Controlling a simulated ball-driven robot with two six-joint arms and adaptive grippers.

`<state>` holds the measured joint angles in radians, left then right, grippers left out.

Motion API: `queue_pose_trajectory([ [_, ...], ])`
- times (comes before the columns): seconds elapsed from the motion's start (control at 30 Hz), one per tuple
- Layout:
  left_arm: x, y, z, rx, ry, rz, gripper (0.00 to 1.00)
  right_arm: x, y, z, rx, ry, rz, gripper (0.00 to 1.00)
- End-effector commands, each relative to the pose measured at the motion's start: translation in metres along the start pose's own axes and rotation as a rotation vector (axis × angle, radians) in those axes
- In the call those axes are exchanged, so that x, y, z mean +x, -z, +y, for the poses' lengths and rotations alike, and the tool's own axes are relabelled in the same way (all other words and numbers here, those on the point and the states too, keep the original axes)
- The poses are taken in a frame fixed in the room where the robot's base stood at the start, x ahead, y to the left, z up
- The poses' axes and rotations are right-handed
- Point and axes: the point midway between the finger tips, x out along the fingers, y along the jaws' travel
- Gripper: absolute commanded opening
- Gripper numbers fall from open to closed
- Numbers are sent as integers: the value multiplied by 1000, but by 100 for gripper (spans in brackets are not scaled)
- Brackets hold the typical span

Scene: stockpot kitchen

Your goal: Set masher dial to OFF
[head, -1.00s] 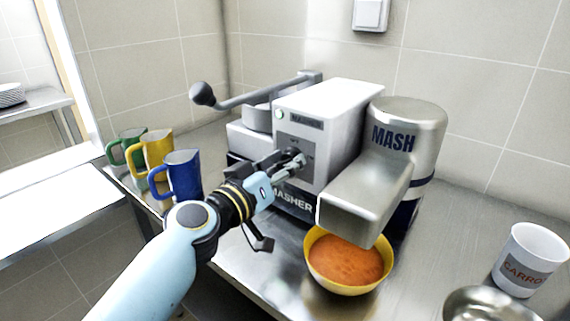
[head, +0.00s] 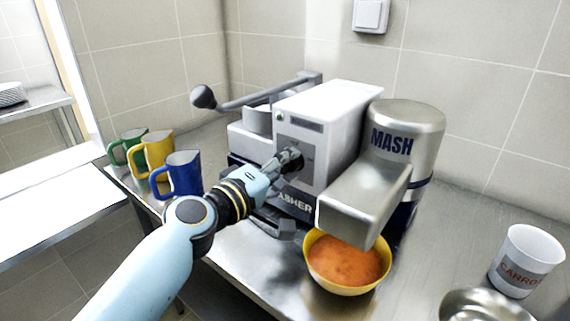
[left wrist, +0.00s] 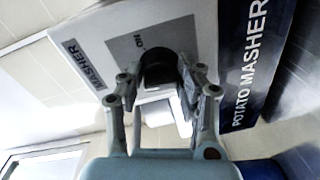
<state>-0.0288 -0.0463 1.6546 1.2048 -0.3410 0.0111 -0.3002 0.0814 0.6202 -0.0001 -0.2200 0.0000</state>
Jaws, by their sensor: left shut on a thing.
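The potato masher (head: 330,95) is a grey-white machine standing on the steel counter. Its dial (head: 295,158) is a dark knob on the front panel, and it also shows in the left wrist view (left wrist: 159,70). My left gripper (head: 286,163) is at the panel, shut on the dial, with one finger on each side of it in the left wrist view (left wrist: 168,84). The dial's pointer and most of the panel's markings are hidden or too small to read. My right gripper is in neither view.
A yellow bowl of orange mash (head: 313,278) sits under the steel spout (head: 360,195). Blue (head: 184,172), yellow (head: 157,150) and green (head: 134,140) mugs stand at the left. A white carrot cup (head: 527,260) and a metal bowl (head: 480,303) are at the right.

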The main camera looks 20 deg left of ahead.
Motion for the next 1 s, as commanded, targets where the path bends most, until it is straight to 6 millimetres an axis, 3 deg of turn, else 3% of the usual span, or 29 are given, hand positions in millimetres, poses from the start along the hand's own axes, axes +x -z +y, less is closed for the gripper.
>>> queue_pose_trajectory([
  [0.3, 0, 0, 0, -107, 2, -7, 3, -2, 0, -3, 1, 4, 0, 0],
  [0.8, 0, 0, -1, -125, 2, -8, 3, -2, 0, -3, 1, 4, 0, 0],
  [0.83, 0, 0, -1, -125, 2, -8, 36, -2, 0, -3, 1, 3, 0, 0],
  [1.0, 0, 0, -1, -125, 2, -8, 58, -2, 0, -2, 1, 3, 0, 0],
])
